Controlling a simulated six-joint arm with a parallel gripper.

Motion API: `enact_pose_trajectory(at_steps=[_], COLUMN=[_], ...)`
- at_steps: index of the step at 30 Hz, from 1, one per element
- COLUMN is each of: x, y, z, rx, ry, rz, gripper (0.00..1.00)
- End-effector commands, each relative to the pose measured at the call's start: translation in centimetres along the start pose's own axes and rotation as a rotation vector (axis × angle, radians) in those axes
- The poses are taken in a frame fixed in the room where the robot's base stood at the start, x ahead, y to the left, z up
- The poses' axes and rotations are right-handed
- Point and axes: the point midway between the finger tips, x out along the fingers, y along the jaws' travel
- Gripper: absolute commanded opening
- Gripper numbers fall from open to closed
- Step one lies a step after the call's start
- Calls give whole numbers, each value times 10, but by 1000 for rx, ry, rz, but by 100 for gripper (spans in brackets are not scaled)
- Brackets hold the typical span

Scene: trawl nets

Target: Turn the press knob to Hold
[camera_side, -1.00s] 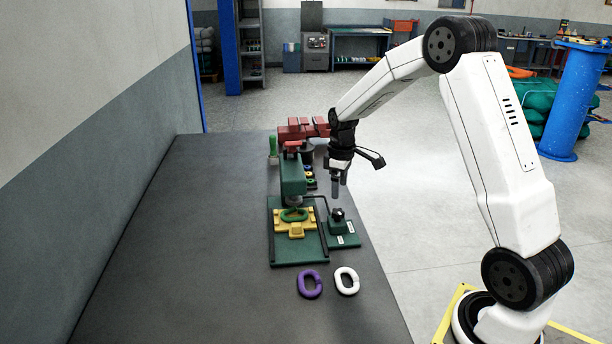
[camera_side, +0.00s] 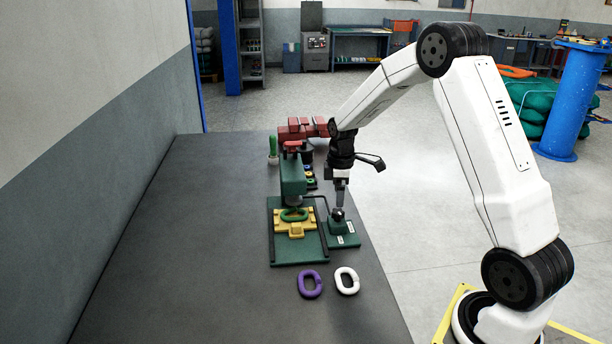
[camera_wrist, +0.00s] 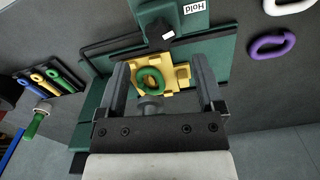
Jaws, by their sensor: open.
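The press (camera_side: 292,180) is green, on a green base plate with a yellow fixture (camera_side: 280,222) holding a green link (camera_side: 294,215). The dark knob (camera_side: 338,215) sits on a green block to the right of the fixture. It also shows in the wrist view (camera_wrist: 157,32), with a small white mark on it. A white "Hold" label (camera_wrist: 194,7) lies beyond the knob; the other label is not readable. My gripper (camera_side: 339,206) points down just over the knob, fingers apart and empty. Whether the fingers straddle or touch the knob is unclear.
A purple link (camera_side: 309,284) and a white link (camera_side: 346,281) lie in front of the press. A red vise (camera_side: 300,130) and a green-handled tool (camera_side: 273,150) stand behind it. The table's left side is clear.

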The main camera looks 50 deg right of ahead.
Motion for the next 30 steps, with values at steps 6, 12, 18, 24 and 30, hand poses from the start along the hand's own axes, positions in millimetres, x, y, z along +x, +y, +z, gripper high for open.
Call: enact_pose_trajectory(at_steps=[6,12,18,24,30], x=[28,47,54,54,54], y=[-1,0,0,0,0], z=[0,0,0,0,0], rx=[1,1,1,1,1], ry=[-2,-2,-1,-1,-1], rz=[-3,-1,1,1,1], gripper=[86,86,86,86,29])
